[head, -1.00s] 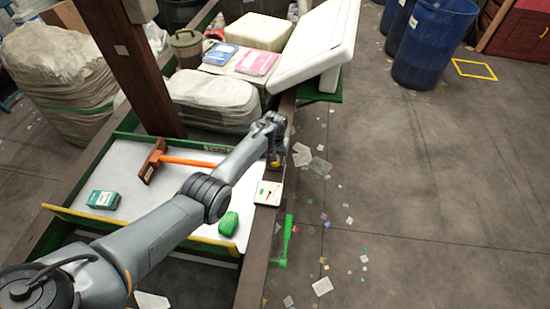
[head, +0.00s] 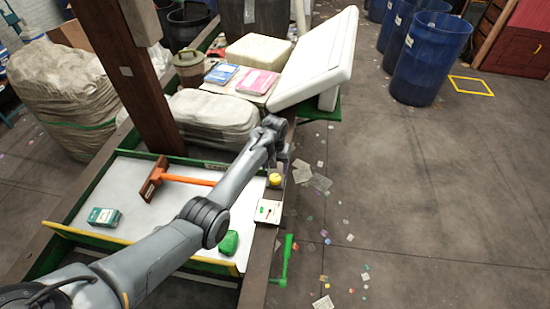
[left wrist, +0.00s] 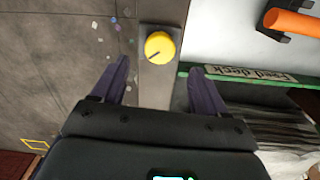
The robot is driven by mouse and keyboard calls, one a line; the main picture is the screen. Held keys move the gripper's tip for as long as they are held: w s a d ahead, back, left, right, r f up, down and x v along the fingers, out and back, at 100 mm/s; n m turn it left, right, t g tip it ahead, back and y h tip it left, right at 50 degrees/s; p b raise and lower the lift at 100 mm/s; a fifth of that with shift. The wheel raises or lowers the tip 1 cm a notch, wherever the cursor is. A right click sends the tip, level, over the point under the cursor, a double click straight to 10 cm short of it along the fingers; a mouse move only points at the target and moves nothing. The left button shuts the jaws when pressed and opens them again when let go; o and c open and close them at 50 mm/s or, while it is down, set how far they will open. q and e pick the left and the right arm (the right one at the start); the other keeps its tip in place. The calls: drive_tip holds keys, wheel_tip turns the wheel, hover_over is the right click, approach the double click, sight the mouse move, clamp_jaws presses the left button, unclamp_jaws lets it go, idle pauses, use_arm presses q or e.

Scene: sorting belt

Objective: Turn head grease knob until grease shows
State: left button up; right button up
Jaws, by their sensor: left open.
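The yellow round knob (head: 274,181) sits on the beam along the right side of the belt frame. It also shows in the left wrist view (left wrist: 160,47), with a dark line on its face pointing to the lower left. My left gripper (head: 279,158) is just beyond the knob in the head view. In the left wrist view the two dark fingers (left wrist: 160,68) are wide apart, with the knob ahead between the lines of their tips and nothing between them. I see no grease that I can make out. My right gripper is not in view.
An orange-handled scraper (head: 185,179), a teal box (head: 104,217) and a green lump (head: 229,242) lie on the white deck. A green handle (head: 287,258) stands beside the beam. Open floor lies to the right.

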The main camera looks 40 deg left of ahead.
use_arm(q)
drive_tip(key=shift+r, duration=2)
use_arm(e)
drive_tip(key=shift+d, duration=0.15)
use_arm(q)
drive_tip(key=n+t+h+b, duration=0.2)
drive_tip(key=n+h, duration=0.2)
drive_tip(key=n, duration=1.4)
approach(275, 178)
drive_tip(key=x, duration=0.7)
drive_tip(key=shift+a+f, duration=0.1)
drive_tip(key=shift+x, duration=0.8)
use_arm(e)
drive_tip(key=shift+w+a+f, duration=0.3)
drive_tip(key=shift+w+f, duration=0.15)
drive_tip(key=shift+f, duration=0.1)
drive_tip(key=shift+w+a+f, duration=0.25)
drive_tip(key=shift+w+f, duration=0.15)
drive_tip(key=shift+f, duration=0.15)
